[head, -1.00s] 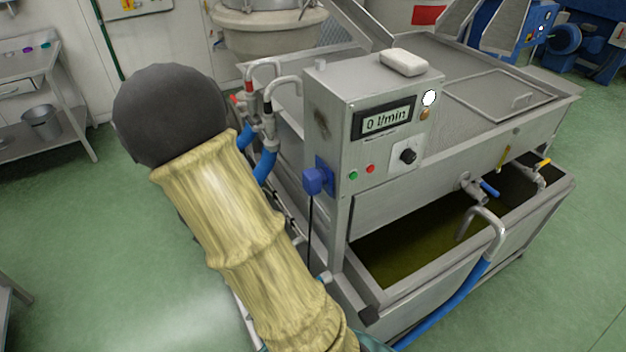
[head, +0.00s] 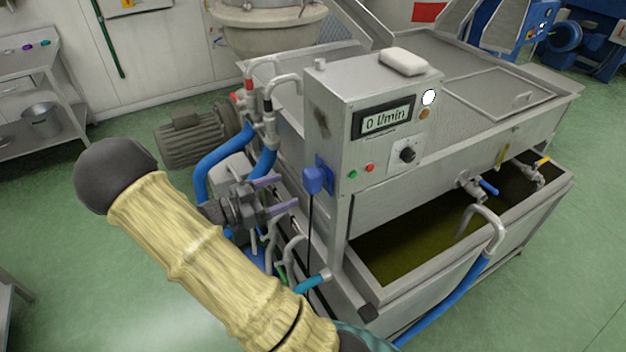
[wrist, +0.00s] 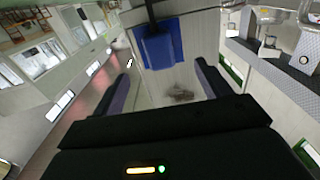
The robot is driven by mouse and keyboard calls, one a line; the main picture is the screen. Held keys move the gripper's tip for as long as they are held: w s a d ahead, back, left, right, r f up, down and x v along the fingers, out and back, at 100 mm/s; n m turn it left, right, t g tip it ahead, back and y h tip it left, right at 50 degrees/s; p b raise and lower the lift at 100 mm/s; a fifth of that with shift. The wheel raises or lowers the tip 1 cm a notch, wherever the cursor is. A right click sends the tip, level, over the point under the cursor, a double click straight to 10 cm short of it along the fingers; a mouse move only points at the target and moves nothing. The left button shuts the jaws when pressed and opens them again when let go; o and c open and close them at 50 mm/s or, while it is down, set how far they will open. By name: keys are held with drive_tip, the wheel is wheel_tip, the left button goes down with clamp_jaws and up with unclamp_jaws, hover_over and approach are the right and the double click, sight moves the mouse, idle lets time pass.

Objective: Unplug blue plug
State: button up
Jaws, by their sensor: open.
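The blue plug (head: 313,180) sits in a blue socket plate (head: 326,172) on the left side of the steel control box, with a black cable hanging straight down from it. In the wrist view the plug (wrist: 158,50) is ahead of my fingers, near the top middle, with the cable running upward. My gripper (head: 288,193) is open and empty, just left of the plug and pointing at it, apart from it. Its two purple-grey fingers also show in the wrist view, the gripper (wrist: 165,84) spread wider than the plug.
The control box (head: 365,130) carries a display reading 0 l/min, a black knob and coloured buttons. Blue hoses (head: 208,172) and taps crowd the space behind and below my gripper. A motor (head: 195,137) stands at the left. Green floor is free further left.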

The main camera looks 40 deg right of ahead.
sight(305, 182)
drive_tip(key=shift+b+x, duration=0.6)
drive_tip(key=shift+x, duration=3.9)
drive_tip(key=c, duration=1.6)
drive_tip(key=shift+w+a+p, duration=0.1)
drive_tip(key=shift+p, duration=0.2)
drive_tip(key=shift+p+v, duration=0.6)
drive_tip(key=shift+v, duration=2.3)
